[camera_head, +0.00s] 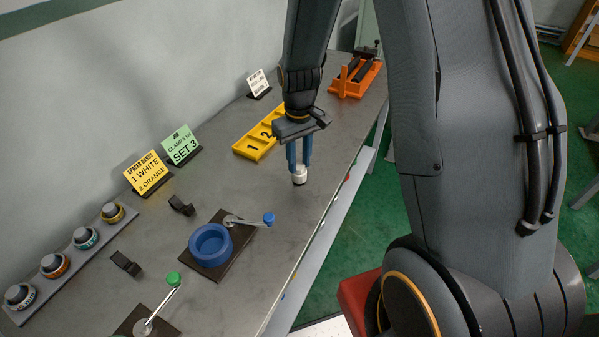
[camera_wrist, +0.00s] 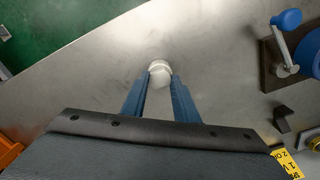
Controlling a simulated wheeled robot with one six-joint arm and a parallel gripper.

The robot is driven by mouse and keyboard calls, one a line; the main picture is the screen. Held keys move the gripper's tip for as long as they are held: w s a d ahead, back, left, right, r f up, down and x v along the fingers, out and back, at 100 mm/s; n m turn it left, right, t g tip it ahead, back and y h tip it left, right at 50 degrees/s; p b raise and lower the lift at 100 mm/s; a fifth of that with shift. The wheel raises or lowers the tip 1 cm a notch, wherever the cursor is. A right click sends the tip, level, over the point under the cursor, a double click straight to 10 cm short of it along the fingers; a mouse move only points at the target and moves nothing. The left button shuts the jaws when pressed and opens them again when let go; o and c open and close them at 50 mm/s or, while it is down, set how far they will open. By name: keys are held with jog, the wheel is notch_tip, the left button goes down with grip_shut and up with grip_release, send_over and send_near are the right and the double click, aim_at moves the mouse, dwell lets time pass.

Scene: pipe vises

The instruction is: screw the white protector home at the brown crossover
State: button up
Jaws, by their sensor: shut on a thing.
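The white protector (camera_head: 300,178) is a small white cylinder between the fingertips of my gripper (camera_head: 299,165), over the right part of the bench. My gripper is shut on it and points down. In the wrist view the white protector (camera_wrist: 159,67) shows at the ends of the two blue fingers (camera_wrist: 161,80). I cannot tell whether it touches the bench top. I cannot make out a brown crossover in either view.
A blue vise ring (camera_head: 210,244) with a blue-knobbed lever (camera_head: 268,219) stands left of my gripper. A green-knobbed lever (camera_head: 173,279) is nearer. A yellow numbered tray (camera_head: 258,145) and an orange holder (camera_head: 355,79) lie behind. Ringed parts line a rack (camera_head: 70,260) at left.

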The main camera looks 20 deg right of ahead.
aim_at(299, 166)
jog(key=shift+r+p, duration=1.65)
jog(key=shift+r, duration=0.7)
